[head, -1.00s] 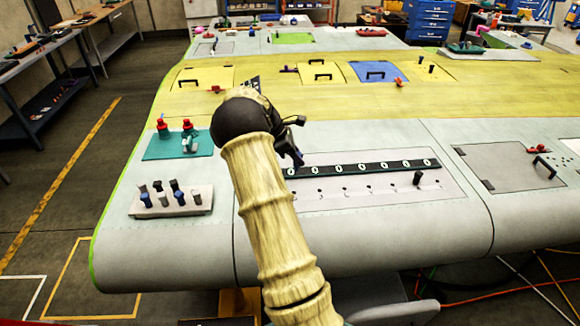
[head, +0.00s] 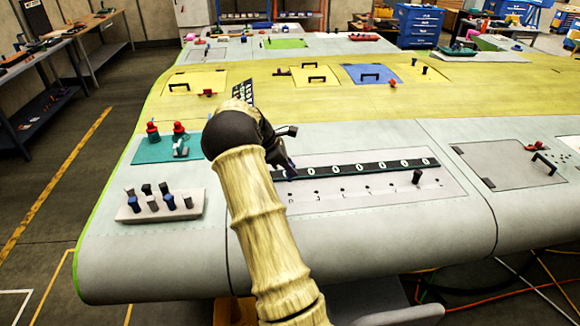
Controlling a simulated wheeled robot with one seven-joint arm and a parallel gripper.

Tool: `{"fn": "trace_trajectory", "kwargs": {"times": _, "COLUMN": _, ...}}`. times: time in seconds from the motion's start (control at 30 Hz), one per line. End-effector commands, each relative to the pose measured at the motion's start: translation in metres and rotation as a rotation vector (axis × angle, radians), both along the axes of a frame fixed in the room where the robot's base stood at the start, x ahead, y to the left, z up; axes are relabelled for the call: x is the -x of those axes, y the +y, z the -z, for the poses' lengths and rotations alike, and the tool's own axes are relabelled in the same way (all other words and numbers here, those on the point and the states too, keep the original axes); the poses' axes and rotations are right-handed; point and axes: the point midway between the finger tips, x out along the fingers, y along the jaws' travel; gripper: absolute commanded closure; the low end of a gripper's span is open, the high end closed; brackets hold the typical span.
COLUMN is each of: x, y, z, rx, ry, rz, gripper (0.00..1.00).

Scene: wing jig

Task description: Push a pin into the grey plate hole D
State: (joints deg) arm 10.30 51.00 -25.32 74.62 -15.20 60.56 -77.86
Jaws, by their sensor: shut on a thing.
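The grey plate (head: 375,203) lies on the wing's front part, with a row of small holes along it. A dark pin (head: 417,177) stands upright near the plate's right end. My gripper (head: 287,165) is over the plate's left end, shut on a small dark blue pin (head: 291,172). The pin's lower end is close to the black strip; I cannot tell whether it touches anything. My arm hides the plate's left edge.
A black strip with white rings (head: 360,168) runs along the plate's back. A pale rack (head: 160,212) with several black, blue and grey pins stands at left. A teal board (head: 150,152) with red-topped parts lies behind it. A handled grey panel (head: 510,165) is at right.

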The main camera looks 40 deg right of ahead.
Motion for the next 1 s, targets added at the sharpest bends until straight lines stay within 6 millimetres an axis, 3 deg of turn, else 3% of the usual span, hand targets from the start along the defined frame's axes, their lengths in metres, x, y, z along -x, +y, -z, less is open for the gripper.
{"fn": "trace_trajectory", "kwargs": {"times": 0.1, "x": 0.0, "y": 0.0, "z": 0.017, "rx": 0.001, "ry": 0.001, "rz": -0.001, "gripper": 1.0}}
{"fn": "trace_trajectory", "kwargs": {"times": 0.5, "x": 0.0, "y": 0.0, "z": 0.05, "rx": 0.0, "ry": 0.0, "rz": 0.001, "gripper": 1.0}}
{"fn": "trace_trajectory", "kwargs": {"times": 1.0, "x": 0.0, "y": 0.0, "z": 0.052, "rx": 0.0, "ry": 0.0, "rz": 0.0, "gripper": 1.0}}
